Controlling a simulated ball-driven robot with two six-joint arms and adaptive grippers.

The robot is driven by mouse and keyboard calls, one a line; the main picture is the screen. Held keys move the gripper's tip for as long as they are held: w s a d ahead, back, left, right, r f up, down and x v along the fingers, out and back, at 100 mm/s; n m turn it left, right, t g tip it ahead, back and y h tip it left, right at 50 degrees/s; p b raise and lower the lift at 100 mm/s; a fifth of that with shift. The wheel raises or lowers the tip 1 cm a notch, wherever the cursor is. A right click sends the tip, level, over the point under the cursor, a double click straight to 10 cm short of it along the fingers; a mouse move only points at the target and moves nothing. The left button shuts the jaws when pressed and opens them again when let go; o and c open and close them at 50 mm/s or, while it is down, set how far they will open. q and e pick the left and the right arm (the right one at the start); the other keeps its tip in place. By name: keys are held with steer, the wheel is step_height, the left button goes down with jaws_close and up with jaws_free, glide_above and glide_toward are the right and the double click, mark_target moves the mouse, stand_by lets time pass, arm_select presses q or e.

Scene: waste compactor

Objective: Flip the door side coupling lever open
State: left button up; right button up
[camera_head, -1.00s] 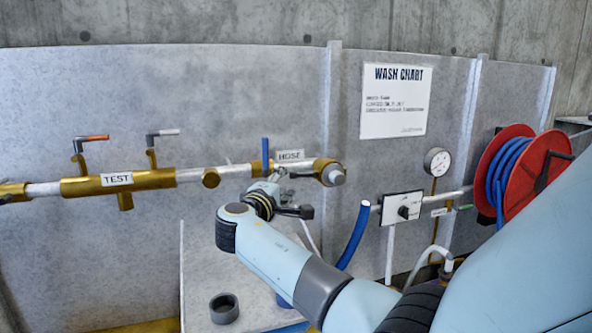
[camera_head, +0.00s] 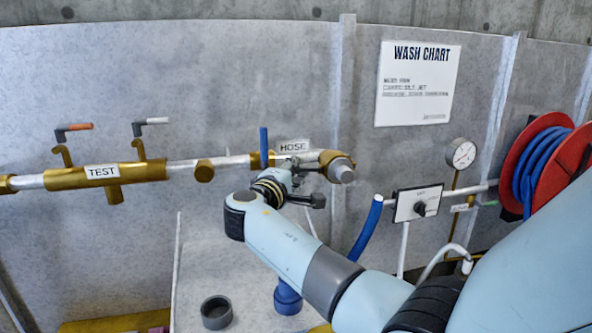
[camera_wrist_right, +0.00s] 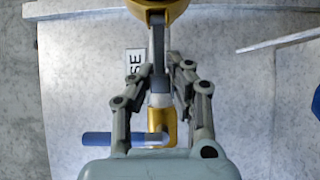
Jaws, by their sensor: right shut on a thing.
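The brass and silver pipe ends at the right in a brass elbow with a grey cap (camera_head: 341,171), beside the HOSE label (camera_head: 293,146). My right gripper (camera_head: 297,165) is at this pipe end, between the blue handle (camera_head: 264,147) and the elbow. In the right wrist view, my right gripper (camera_wrist_right: 158,72) is shut on a narrow grey lever-like piece (camera_wrist_right: 158,50) below the brass fitting (camera_wrist_right: 157,8). The lever's far parts are partly hidden by the fingers. I cannot tell for sure how far it is swung. My left gripper is not in view.
Two more levers, orange-tipped (camera_head: 74,127) and white-tipped (camera_head: 150,122), stand over the TEST pipe (camera_head: 140,173). A blue hose (camera_head: 367,228), a switch box (camera_head: 418,203), a gauge (camera_head: 460,153) and a red hose reel (camera_head: 540,160) lie to the right. A grey ring (camera_head: 216,312) sits below.

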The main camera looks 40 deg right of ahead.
jaws_close()
steer(key=shift+s+a+n+t+y+p, duration=0.15)
steer(key=shift+s+n+t+y+p, duration=0.2)
steer(key=shift+n+t, duration=0.25)
steer(key=shift+s+a+n+t+y+p, duration=0.15)
steer(key=shift+n+t+y, duration=0.2)
steer(key=shift+t, duration=0.2)
steer(key=shift+s+a+n+t+y+p, duration=0.15)
steer(key=shift+n+t+y, duration=0.2)
steer(key=shift+t, duration=0.2)
steer(key=shift+f+n+t+y, duration=0.15)
steer(key=shift+n+t+y, duration=0.15)
steer(key=shift+t, duration=0.1)
steer(key=o, duration=0.7)
jaws_free()
steer(key=shift+a, duration=0.1)
steer(key=shift+o, duration=0.2)
steer(key=v, duration=1.2)
